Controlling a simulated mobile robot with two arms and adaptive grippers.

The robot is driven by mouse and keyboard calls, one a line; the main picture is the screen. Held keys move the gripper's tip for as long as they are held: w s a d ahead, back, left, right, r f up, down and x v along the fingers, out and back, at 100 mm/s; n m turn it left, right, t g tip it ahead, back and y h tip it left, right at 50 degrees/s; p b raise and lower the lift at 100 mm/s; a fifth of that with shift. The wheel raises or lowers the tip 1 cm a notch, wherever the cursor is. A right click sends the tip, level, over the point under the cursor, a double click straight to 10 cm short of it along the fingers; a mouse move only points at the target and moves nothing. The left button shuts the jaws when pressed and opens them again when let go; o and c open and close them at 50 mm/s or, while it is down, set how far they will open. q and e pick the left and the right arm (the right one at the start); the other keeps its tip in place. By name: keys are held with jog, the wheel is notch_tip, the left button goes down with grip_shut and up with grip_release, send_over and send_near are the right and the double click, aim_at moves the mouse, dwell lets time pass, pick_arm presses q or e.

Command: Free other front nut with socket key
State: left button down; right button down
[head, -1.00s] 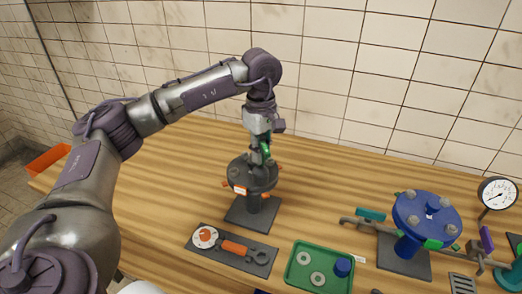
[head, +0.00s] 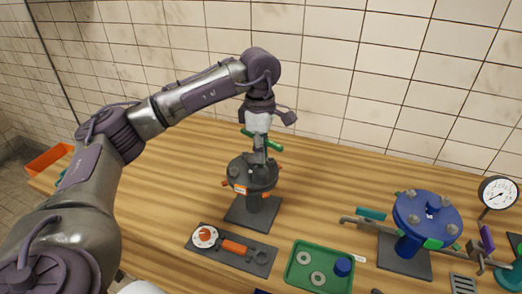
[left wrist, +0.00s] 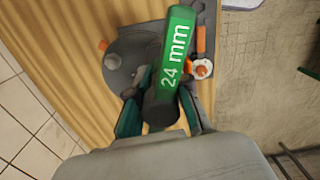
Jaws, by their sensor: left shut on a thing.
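My left gripper (head: 258,140) is shut on the socket key, which has a green handle (head: 270,143) and stands over the dark grey flange (head: 240,172). The flange carries nuts and orange tabs around its rim. The left wrist view shows the green handle marked "24 mm" (left wrist: 177,55) between the fingers of my left gripper (left wrist: 160,112), with the dark flange (left wrist: 128,50) behind. One nut (left wrist: 111,62) shows uncovered there. The key's lower end is over the flange's far side; I cannot tell whether its socket sits on a nut.
A green tray (head: 298,280) holds rings and a blue piece. A blue flange (head: 425,222) and a gauge (head: 497,193) stand right. The back table is clear.

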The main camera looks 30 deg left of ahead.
pick_arm(q)
jog(key=shift+r, duration=0.35)
jog(key=shift+r+p, duration=1.3)
jog(key=shift+r, duration=0.4)
